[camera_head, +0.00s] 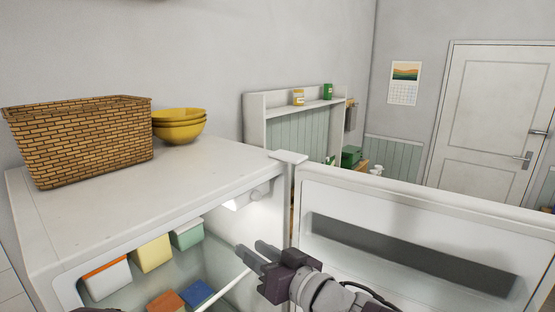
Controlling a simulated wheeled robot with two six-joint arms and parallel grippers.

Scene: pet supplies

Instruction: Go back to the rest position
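My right gripper (254,248) comes in from the bottom centre, in front of the open fridge. Its two grey fingers point up and left, with a small gap between them and nothing held. The white fridge (210,170) fills the lower left, and its door (420,220) stands open to the right. My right arm lies across the lower left part of the door in the picture. My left gripper does not show; a dark sliver at the bottom left edge may be part of my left arm, but I cannot tell.
A woven basket (85,142) and stacked yellow bowls (180,127) stand on the fridge top. Inside are white, yellow and green containers (152,253), plus orange and blue ones (197,292). A shelf unit (290,115) stands behind, and a closed room door (490,120) is far right.

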